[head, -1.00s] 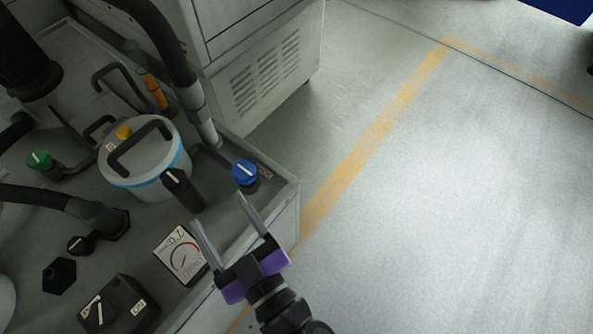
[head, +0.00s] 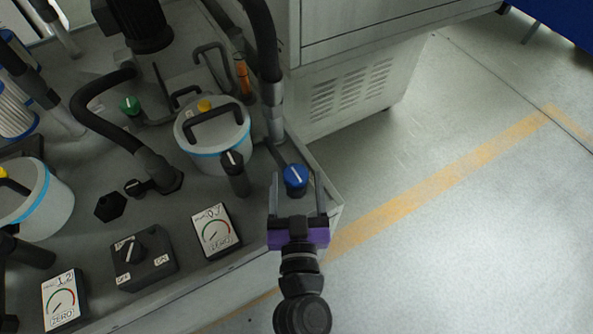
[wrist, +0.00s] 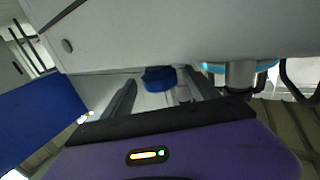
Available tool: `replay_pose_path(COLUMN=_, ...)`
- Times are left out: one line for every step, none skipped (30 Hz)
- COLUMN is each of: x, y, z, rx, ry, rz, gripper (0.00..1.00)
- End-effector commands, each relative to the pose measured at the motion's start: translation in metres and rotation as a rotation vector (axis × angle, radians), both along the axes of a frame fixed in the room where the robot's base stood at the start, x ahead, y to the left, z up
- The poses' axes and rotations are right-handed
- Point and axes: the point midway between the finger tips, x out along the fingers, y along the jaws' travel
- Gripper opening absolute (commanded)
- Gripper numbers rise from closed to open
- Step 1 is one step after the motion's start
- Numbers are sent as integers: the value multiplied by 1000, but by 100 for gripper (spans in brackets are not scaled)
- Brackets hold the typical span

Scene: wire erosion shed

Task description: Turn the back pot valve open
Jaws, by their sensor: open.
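A blue round knob (head: 295,176) with a white line stands at the right corner of the grey bench top. Beside it is a lidded pot (head: 214,143) with a blue band, a black handle and a yellow cap. A black-handled valve (head: 232,162) stands at the pot's front, and a green knob (head: 129,105) is behind and left of it. My gripper (head: 297,187) is open and empty, its fingers on either side of the blue knob in the picture. In the wrist view the blue knob (wrist: 160,79) shows beyond and between the fingertips; no contact is visible.
A second banded pot (head: 42,205) is at the left. Gauge cards (head: 216,230) and a black switch box (head: 142,257) line the bench front. A thick black hose (head: 266,45) rises behind the blue knob, near a grey cabinet (head: 350,85). The floor at right is clear.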

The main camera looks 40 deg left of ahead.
Motion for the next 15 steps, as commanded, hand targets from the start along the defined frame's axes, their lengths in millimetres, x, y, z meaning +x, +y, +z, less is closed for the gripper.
replay_pose_path(x=5, y=4, z=1, rx=0, ry=0, rz=0, gripper=69)
replay_pose_path(x=7, y=6, z=1, rx=0, ry=0, rz=0, gripper=69)
replay_pose_path(x=10, y=8, z=1, rx=0, ry=0, rz=0, gripper=69)
replay_pose_path(x=11, y=10, z=1, rx=0, ry=0, rz=0, gripper=69)
replay_pose_path(x=13, y=11, z=0, rx=0, ry=0, rz=0, gripper=69)
replay_pose_path(x=14, y=12, z=0, rx=0, ry=0, rz=0, gripper=69)
replay_pose_path(x=15, y=12, z=0, rx=-1, ry=1, rz=0, gripper=69)
replay_pose_path(x=15, y=13, z=0, rx=-1, ry=1, rz=0, gripper=69)
replay_pose_path(x=15, y=13, z=0, rx=-1, ry=1, rz=0, gripper=69)
replay_pose_path(x=15, y=13, z=0, rx=-1, ry=1, rz=0, gripper=69)
replay_pose_path(x=15, y=13, z=0, rx=-1, ry=1, rz=0, gripper=69)
replay_pose_path(x=15, y=13, z=-1, rx=-1, ry=1, rz=0, gripper=69)
replay_pose_path(x=15, y=13, z=-1, rx=-1, ry=1, rz=0, gripper=69)
replay_pose_path(x=15, y=13, z=-1, rx=-1, ry=1, rz=0, gripper=69)
replay_pose_path(x=15, y=13, z=0, rx=-1, ry=1, rz=0, gripper=69)
